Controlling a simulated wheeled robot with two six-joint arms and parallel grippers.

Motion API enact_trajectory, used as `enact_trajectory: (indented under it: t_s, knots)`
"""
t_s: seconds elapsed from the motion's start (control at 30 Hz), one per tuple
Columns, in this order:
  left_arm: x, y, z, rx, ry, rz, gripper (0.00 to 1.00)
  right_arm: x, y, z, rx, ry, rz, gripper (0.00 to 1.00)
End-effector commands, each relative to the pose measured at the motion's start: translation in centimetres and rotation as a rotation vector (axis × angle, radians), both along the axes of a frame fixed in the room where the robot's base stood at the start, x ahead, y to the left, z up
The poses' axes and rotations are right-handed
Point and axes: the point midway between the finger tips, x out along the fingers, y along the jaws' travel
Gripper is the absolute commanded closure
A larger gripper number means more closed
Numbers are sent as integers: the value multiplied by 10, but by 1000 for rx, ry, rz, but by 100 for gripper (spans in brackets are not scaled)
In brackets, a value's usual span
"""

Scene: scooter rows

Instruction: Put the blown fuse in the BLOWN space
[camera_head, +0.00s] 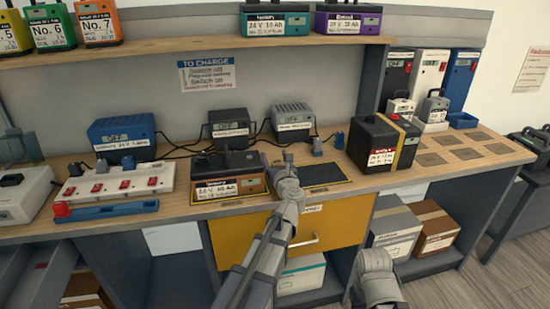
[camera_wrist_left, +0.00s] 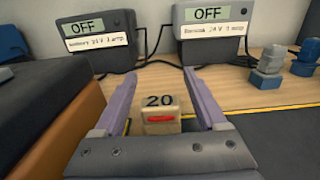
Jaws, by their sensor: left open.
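In the left wrist view, a small tan block (camera_wrist_left: 160,125) marked 20, with a red bar, looks like a fuse. I cannot tell from it whether it is blown. My left gripper (camera_wrist_left: 160,85) is open, with one finger on each side of the block and visible gaps between. In the head view, my left gripper (camera_head: 287,160) is over the bench between the battery and the dark mat, and hides the block there. No label reading BLOWN is legible. My right gripper does not show; only part of my right arm is at the bottom.
A 24 V battery (camera_head: 229,185) stands left of the gripper; a dark yellow-edged mat (camera_head: 328,174) lies right. Chargers reading OFF (camera_head: 229,128) stand behind with cables. A black battery (camera_head: 377,145) stands right.

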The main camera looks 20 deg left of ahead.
Motion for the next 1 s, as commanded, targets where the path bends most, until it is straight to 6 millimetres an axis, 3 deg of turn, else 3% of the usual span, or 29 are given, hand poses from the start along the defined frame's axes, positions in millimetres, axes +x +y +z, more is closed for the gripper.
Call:
enact_trajectory:
  t_s: [0.17,0.6,0.97,1.0]
  knots:
    - [-11,-6,3,0,0,-1,26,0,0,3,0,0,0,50]
    - [-82,-54,3,0,0,-2,26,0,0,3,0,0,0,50]
    - [-100,-67,3,0,0,0,26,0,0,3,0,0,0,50]
    - [-100,-68,3,0,0,0,22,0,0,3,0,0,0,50]
